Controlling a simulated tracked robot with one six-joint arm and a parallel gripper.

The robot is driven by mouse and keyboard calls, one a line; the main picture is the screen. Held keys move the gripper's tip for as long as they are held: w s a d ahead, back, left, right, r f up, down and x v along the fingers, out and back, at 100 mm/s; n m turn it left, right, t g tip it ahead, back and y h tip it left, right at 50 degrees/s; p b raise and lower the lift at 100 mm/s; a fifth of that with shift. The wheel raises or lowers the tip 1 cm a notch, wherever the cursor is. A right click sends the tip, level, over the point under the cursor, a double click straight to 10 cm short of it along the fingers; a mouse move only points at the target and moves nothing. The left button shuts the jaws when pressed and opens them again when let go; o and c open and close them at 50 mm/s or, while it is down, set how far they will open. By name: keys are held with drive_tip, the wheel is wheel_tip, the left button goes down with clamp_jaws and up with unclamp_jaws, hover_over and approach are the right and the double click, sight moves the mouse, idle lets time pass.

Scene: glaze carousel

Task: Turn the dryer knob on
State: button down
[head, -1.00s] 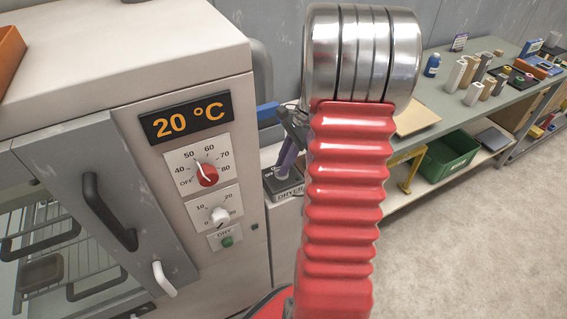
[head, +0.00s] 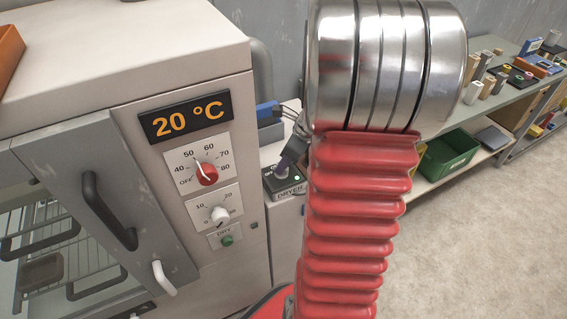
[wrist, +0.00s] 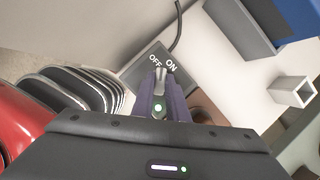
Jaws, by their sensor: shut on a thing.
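The dryer switch box (head: 271,183) is a small black panel with a DRYER label, on a pale unit right of the kiln. In the wrist view the dark plate (wrist: 138,72) bears the words OFF and ON. My gripper (wrist: 161,82) points at this plate, with its purple fingers shut on the small grey dryer knob (wrist: 161,73) just below the words. The fingers cover most of the knob, so I cannot tell its exact setting. A green light shows on the box in the head view, and a green glow shows between the fingers in the wrist view.
The kiln (head: 120,60) at left has a 20 °C display (head: 186,115), a red temperature knob (head: 207,174) and a white timer knob (head: 219,215). My red arm blocks the middle.

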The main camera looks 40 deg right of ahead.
drive_tip(key=shift+m+h, duration=0.4)
drive_tip(key=shift+m, duration=0.6)
drive_tip(key=c, duration=1.7)
unclamp_jaws()
drive_tip(key=shift+c, duration=0.2)
drive_tip(key=shift+r, duration=0.1)
drive_tip(key=v, duration=1.3)
drive_tip(key=shift+s+r, duration=0.15)
drive_tip(key=shift+s, duration=0.3)
